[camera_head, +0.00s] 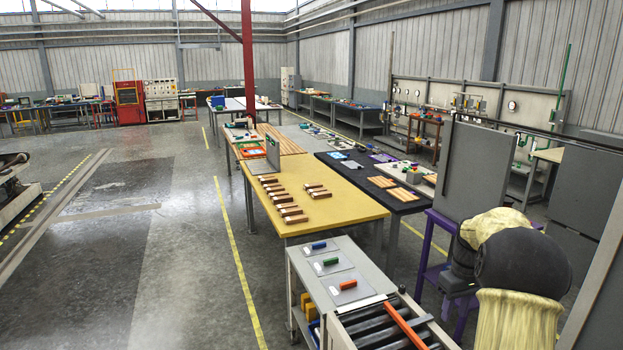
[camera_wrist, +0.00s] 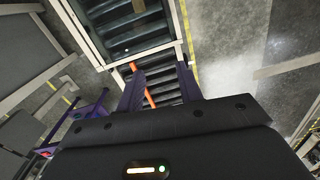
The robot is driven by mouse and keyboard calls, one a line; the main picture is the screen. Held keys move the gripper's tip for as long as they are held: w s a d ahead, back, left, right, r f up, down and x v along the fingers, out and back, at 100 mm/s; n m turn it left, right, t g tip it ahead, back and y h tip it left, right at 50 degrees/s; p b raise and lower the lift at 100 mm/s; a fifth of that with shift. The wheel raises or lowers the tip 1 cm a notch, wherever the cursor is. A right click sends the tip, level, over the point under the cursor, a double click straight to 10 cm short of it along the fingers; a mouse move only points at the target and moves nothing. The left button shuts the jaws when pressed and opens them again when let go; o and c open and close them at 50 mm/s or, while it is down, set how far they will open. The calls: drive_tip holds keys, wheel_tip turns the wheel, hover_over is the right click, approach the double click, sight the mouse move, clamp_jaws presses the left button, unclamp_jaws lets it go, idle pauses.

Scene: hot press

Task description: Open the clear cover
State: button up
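What looks like the clear cover (camera_wrist: 128,30) is a see-through panel with a pale frame at the top of the wrist view. Dark rollers show through it, and it appears to lie over the roller bed. I cannot make out a handle on it. My gripper (camera_wrist: 160,72) is in the wrist view with its two dark fingers apart and nothing between them. The fingertips point toward the frame's near edge; whether they touch it I cannot tell. In the head view my arm is at the right and the gripper is out of sight.
An orange bar (camera_head: 405,322) lies on the dark roller bed (camera_head: 376,328) at the bottom of the head view. A grey cart top (camera_head: 364,272) with small colored blocks is beside it. A yellow table (camera_head: 345,210) stands beyond. A purple stand (camera_head: 433,243) is near my arm.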

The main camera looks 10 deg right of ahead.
drive_tip(key=s+a+f+t+b, duration=0.1)
drive_tip(key=s+a+f+b, duration=0.15)
drive_tip(key=a, duration=0.55)
drive_tip(key=s+a+f+b, duration=0.2)
drive_tip(key=s+a+f, duration=0.1)
drive_tip(key=a, duration=0.5)
drive_tip(key=s+a+f+m+t+b, duration=0.1)
drive_tip(key=s+a+f, duration=0.2)
drive_tip(key=s+a, duration=0.2)
drive_tip(key=s+a+f+m+t+b, duration=0.1)
drive_tip(key=s+a+f+b, duration=0.1)
drive_tip(key=s+a, duration=0.3)
drive_tip(key=s, duration=0.3)
drive_tip(key=shift+f, duration=0.4)
drive_tip(key=shift+a, duration=0.1)
